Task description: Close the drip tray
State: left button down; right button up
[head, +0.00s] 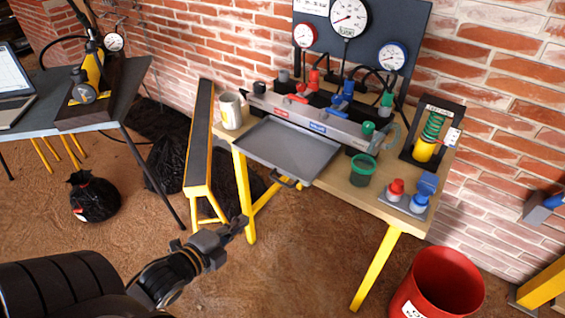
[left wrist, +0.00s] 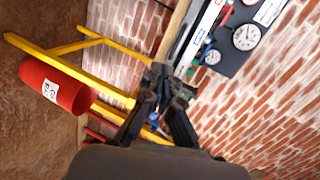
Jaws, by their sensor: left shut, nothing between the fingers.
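The drip tray (head: 285,152) is a flat grey pan in the head view. It sticks out from under the grey manifold block (head: 310,119) and over the front edge of the wooden bench (head: 376,195). Its dark handle (head: 285,181) is on the front edge, toward me. My left gripper (head: 242,224) is shut and empty, in front of the bench and lower left of the handle, apart from it in the picture. Its fingers also show in the left wrist view (left wrist: 166,84), where I cannot make out the tray. My right gripper is not in view.
A mug (head: 231,111) stands left of the tray and a green cup (head: 362,170) stands right of it. Red and blue fittings (head: 408,196) sit at the bench's right. A yellow-legged beam (head: 199,140) stands left; a red bucket (head: 437,286) is on the floor.

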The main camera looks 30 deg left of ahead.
pick_arm(q)
jog(key=w+m, duration=0.1)
jog(key=w, duration=1.3)
jog(key=shift+d+f+t, duration=0.2)
jog(key=shift+d+t, duration=0.1)
jog(key=shift+t, duration=0.1)
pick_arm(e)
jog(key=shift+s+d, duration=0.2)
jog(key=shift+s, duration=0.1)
